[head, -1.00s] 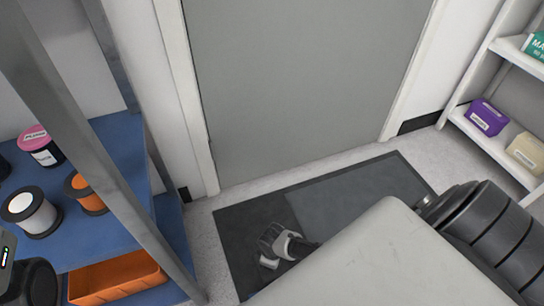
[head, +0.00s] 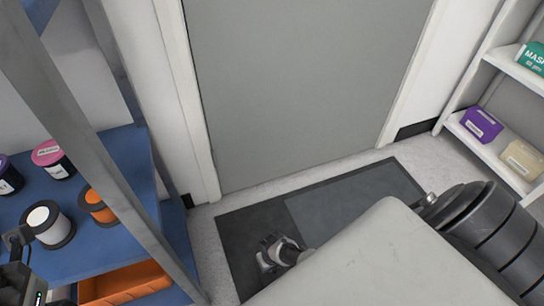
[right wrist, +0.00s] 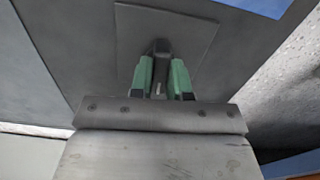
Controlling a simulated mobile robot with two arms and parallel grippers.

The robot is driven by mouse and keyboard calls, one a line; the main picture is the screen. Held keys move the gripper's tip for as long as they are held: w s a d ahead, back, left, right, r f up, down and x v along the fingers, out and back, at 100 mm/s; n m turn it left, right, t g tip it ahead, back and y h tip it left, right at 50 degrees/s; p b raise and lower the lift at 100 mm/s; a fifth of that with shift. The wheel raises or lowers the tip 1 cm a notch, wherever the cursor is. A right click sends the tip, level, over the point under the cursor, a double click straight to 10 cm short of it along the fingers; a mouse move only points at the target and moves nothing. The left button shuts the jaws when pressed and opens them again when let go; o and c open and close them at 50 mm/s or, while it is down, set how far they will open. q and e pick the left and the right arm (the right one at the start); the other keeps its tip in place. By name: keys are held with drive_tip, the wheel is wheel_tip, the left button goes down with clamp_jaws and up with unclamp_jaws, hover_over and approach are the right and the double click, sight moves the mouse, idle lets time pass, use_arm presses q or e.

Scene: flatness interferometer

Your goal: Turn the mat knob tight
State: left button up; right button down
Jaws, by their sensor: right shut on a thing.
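The dark grey mat (head: 240,224), with a lighter panel (head: 352,190) on it, lies on the floor before the grey door in the head view. My right gripper (head: 270,254) is low over the mat's near left part there, partly hidden behind my pale arm link. In the right wrist view its green-padded fingers (right wrist: 161,72) are shut on a small dark piece, which appears to be the mat knob (right wrist: 161,46). Most of the knob is hidden between the fingers. Part of my left arm shows at the lower left edge; its fingertips are not visible.
A blue shelf (head: 100,228) with spools (head: 50,226), jars (head: 53,160) and an orange bin (head: 125,282) stands at left. A white shelf (head: 488,162) with a purple box (head: 482,124) stands at right. The closed door (head: 300,80) stands behind the mat.

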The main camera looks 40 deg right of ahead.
drive_tip(key=shift+s+a+m, duration=0.1)
drive_tip(key=shift+s+m, duration=0.05)
drive_tip(key=shift+m, duration=0.15)
drive_tip(key=c, duration=1.1)
unclamp_jaws()
